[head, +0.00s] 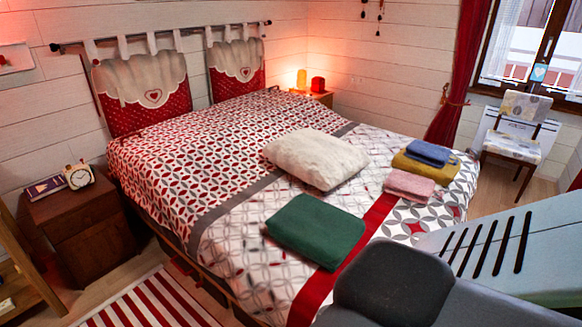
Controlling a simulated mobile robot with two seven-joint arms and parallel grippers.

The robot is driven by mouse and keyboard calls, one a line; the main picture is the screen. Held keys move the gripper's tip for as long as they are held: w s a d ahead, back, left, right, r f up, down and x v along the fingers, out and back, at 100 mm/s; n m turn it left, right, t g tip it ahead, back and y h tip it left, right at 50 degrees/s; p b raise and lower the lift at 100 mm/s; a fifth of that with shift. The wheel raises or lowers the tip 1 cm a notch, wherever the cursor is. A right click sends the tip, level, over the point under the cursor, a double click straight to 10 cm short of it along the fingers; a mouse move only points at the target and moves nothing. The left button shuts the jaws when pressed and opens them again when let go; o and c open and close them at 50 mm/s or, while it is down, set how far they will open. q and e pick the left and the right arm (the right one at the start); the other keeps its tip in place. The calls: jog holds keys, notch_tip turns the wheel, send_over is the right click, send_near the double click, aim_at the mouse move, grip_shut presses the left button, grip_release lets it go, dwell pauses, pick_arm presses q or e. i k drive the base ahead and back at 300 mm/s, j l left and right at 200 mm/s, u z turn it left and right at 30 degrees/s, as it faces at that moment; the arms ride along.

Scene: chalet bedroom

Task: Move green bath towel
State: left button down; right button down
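The green bath towel (316,231) lies folded in a flat, thick rectangle on the near part of the bed (232,215), close to the red stripe of the bedspread. It rests on the bedspread and stands apart from the other folded towels and the pillow. Neither gripper shows in the head view. Grey parts of my own body fill the lower right and cover the near right corner of the bed.
A cream pillow (316,159) lies behind the green towel. Folded pink (409,186), yellow (426,167) and blue (429,153) towels lie to its right, the blue one on the yellow. A nightstand (80,225) stands left; a chair (513,140) stands right.

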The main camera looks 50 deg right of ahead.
aim_at(322, 233)
jog(key=i+j+z, duration=0.2)
jog(key=i+z, duration=0.2)
jog(key=i+j+z, duration=0.8)
jog(key=j, duration=0.25)
jog(key=i, duration=0.05)
